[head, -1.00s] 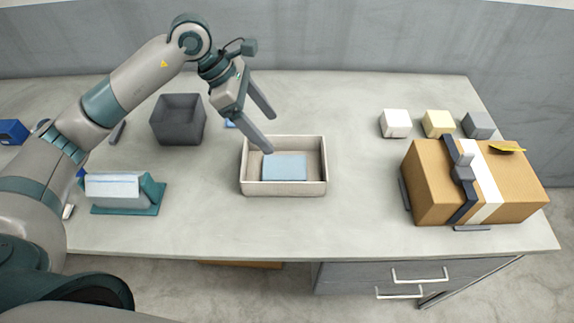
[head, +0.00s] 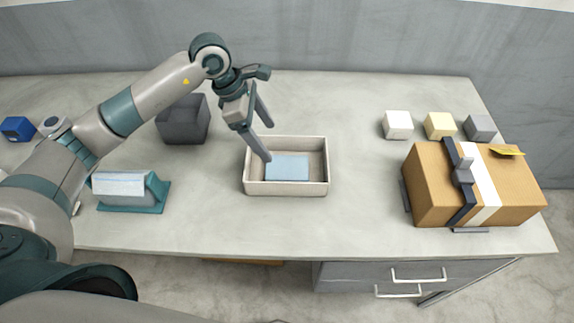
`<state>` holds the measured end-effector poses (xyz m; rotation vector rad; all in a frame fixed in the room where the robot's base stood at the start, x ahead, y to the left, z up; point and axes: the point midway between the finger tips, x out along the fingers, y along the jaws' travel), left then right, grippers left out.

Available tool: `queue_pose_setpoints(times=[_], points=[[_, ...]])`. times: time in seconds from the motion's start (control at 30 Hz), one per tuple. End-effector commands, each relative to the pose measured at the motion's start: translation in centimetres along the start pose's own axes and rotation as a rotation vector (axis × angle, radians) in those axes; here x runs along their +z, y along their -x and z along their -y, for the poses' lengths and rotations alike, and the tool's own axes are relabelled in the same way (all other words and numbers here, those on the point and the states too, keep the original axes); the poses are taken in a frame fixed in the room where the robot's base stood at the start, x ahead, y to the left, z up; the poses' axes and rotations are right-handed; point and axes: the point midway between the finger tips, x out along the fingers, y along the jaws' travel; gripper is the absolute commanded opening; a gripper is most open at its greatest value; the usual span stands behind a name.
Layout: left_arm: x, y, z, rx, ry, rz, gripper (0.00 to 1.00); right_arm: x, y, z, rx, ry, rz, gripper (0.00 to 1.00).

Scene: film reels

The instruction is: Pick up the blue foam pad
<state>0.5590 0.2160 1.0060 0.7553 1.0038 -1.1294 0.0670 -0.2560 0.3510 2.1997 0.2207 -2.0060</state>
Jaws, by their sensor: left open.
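The blue foam pad (head: 288,168) is a light blue flat block lying in a shallow beige tray (head: 287,189) near the middle of the table. My left gripper (head: 269,142) is open and empty, pointing down over the left back part of the tray. One fingertip is close to the pad's left edge; I cannot tell whether they touch. The other finger is farther back, near the tray's back wall. My right gripper is not in view.
A dark grey bin (head: 183,122) stands behind my left forearm. A teal holder (head: 150,195) with a white-blue top is at front left. A cardboard box (head: 430,185) stands at right, with white, yellow and grey blocks (head: 440,125) behind it. The table between tray and box is clear.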

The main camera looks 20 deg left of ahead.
Motion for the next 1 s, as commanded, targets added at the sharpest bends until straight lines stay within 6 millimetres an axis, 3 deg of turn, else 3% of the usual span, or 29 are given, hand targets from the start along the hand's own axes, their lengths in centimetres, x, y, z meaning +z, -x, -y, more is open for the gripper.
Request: queue_pose_setpoints(times=[0.2, 0.4, 1.0], points=[[0.2, -3.8, 0.1, -0.005, 0.002, 0.001, 0.78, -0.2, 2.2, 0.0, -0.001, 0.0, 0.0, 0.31], [0.2, -6.3, 0.1, -0.001, 0.0, 0.002, 0.78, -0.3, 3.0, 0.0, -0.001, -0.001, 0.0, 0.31], [0.2, -7.4, 0.1, -0.002, 0.001, 0.001, 0.78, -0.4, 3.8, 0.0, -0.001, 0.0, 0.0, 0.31]])
